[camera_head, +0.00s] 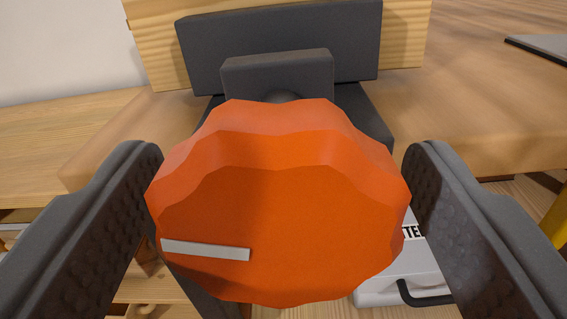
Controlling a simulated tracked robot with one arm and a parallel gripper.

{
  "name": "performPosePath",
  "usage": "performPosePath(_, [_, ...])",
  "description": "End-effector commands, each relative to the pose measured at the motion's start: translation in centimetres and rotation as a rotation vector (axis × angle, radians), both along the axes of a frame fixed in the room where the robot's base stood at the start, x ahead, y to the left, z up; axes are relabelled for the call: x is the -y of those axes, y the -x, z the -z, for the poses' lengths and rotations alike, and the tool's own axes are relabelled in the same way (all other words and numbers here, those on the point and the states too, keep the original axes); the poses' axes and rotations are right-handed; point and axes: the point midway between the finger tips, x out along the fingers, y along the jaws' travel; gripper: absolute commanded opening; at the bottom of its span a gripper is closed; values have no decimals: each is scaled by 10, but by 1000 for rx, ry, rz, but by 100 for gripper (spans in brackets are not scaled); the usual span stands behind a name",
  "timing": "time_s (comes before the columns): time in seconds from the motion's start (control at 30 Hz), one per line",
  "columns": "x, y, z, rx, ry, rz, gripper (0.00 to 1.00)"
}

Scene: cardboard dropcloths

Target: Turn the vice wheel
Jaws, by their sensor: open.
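The orange vice wheel (290,210) fills the middle of the view, close to the camera. It has a scalloped rim and a white mark (206,250) on the left of its face, lying nearly level. Behind it is the dark grey vice (280,45), mounted at the edge of a wooden bench. My gripper (285,195) is open, with one dark textured finger on each side of the wheel. The left finger comes very close to the rim; I cannot tell if either finger touches it. The wheel hides most of the vice's screw.
The wooden bench top (480,80) extends behind and to the right, with a dark flat object (545,46) on it. A pale case with a black handle (405,275) sits below on the right. Another wooden surface (60,135) is at left. A yellow item (556,225) shows at the right edge.

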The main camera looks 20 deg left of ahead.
Motion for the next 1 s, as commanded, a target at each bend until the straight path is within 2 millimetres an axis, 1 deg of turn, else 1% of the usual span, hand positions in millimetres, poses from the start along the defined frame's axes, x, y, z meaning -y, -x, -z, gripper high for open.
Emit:
performPosePath(0.13, [0,0,0,0,0,0,72])
performPosePath(0.17, [0,0,0,0,0,0,64])
performPosePath(0.2, [0,0,0,0,0,0,53])
performPosePath(0.3, [0,0,0,0,0,0,27])
performPosePath(0.37, [0,0,0,0,0,0,27])
performPosePath(0.4, [9,0,-1,3,1,2,28])
performPosePath(0.67, [4,0,1,12,33,7,28])
performPosePath(0.87, [4,0,2,47,131,8,28])
performPosePath(1.0, [3,0,3,85,239,6,28])
